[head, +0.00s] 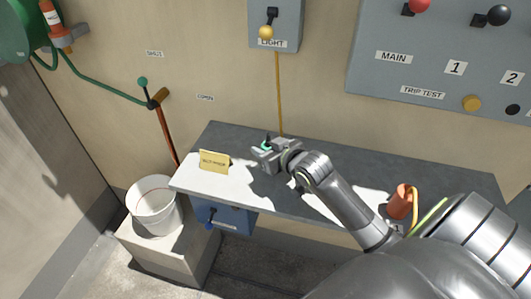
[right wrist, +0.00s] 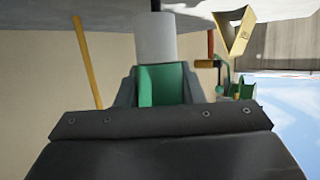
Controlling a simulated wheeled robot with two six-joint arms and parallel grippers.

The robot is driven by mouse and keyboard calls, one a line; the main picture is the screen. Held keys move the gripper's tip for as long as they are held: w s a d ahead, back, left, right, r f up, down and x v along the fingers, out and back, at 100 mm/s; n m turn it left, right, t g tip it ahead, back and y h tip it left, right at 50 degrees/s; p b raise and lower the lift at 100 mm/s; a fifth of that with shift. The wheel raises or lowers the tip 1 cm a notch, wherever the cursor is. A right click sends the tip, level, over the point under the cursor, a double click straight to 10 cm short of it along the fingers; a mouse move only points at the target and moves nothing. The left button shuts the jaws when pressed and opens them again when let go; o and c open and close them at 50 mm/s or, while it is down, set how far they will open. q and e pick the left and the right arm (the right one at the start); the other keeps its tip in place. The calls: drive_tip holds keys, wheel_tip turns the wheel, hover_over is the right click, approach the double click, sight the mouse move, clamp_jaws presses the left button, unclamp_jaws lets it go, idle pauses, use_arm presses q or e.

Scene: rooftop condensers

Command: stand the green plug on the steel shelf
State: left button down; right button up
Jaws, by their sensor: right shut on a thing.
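The green plug (head: 266,146) shows only as a small green part with a dark tip at my right gripper in the head view. In the right wrist view the green plug (right wrist: 165,85) sits between the two fingers, with a pale grey cylinder beyond its green body. My right gripper (head: 268,152) is shut on it, over the left half of the steel shelf (head: 228,136). The shelf also shows along the top of the wrist view (right wrist: 60,8). I cannot tell whether the plug touches the shelf. My left gripper is not in view.
A yellow folded sign (head: 214,161) stands on the shelf left of the gripper. An orange-red object (head: 399,202) is at the right part of the shelf. A white bucket (head: 153,204) stands at lower left. A light switch box (head: 275,20) and grey panel (head: 440,50) are on the wall.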

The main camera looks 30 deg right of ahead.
drive_tip(key=shift+f, duration=0.85)
drive_tip(key=shift+f, duration=0.15)
drive_tip(key=o, duration=1)
drive_tip(key=shift+o, duration=0.2)
drive_tip(key=shift+s+r, duration=0.1)
drive_tip(key=shift+r, duration=0.1)
drive_tip(key=v, duration=1.1)
drive_tip(key=shift+s, duration=0.4)
